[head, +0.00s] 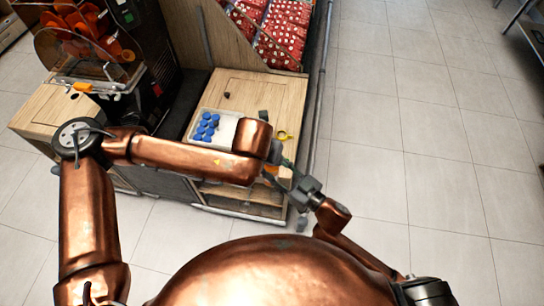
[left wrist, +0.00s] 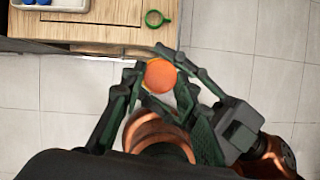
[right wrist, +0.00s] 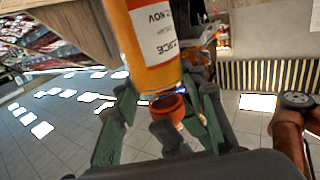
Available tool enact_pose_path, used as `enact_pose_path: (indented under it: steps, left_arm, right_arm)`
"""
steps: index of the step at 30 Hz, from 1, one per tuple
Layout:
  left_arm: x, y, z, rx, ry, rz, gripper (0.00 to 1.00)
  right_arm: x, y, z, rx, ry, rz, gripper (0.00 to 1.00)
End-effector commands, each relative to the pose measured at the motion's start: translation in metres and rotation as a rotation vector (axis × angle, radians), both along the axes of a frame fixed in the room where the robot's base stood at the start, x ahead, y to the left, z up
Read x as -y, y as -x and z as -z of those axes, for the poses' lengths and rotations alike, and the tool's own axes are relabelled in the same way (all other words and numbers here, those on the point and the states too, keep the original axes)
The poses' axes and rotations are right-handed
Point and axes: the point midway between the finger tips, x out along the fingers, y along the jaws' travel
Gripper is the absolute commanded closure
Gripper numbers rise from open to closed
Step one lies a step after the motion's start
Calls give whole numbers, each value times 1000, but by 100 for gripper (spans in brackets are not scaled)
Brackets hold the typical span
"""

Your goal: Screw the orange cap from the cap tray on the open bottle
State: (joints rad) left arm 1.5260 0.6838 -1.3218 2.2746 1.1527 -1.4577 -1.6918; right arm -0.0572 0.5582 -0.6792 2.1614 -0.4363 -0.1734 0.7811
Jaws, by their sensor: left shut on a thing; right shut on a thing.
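The orange cap (left wrist: 160,76) is between the fingertips of my left gripper (left wrist: 158,80), which is shut on it. The right wrist view, which looks upside down, shows the cap (right wrist: 166,107) at the neck end of the juice bottle (right wrist: 150,45), in line with it. I cannot tell whether it is seated on the threads. My right gripper (right wrist: 160,88) is shut on the bottle, with its fingers on both sides near the neck. In the head view my left arm hides most of the bottle. The white cap tray (head: 229,124) on the cabinet holds several blue caps (head: 208,126).
The wooden cabinet top (head: 274,97) lies beside the grippers, with a green-yellow ring (head: 282,135) near its edge. An orange juicer (head: 90,45) stands at the left. Red-patterned crates (head: 280,30) are at the back.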

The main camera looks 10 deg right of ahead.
Motion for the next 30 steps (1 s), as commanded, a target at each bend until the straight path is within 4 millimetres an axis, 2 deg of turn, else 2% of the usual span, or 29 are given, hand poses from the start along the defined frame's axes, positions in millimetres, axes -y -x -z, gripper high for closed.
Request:
enact_pose_path:
  steps: [3,9,13,14,22,30]
  left_arm:
    - [-4,-3,-1,1,0,192,79]
    - [-4,-4,0,-1,-1,430,79]
    - [-3,-3,0,-1,-3,424,79]
    - [-3,-3,0,-1,-3,424,71]
    - [-3,-2,0,-2,-3,423,53]
    - [-3,-2,0,-1,-4,423,52]
  right_arm:
    - [-1,1,-2,3,-1,-2,100]
    - [-1,1,-2,3,-1,-2,100]
    - [-1,0,-2,3,-1,-2,100]
    - [-1,0,-2,3,-1,-2,100]
    - [0,0,-2,3,-1,-1,100]
    - [0,0,-2,3,-1,0,100]
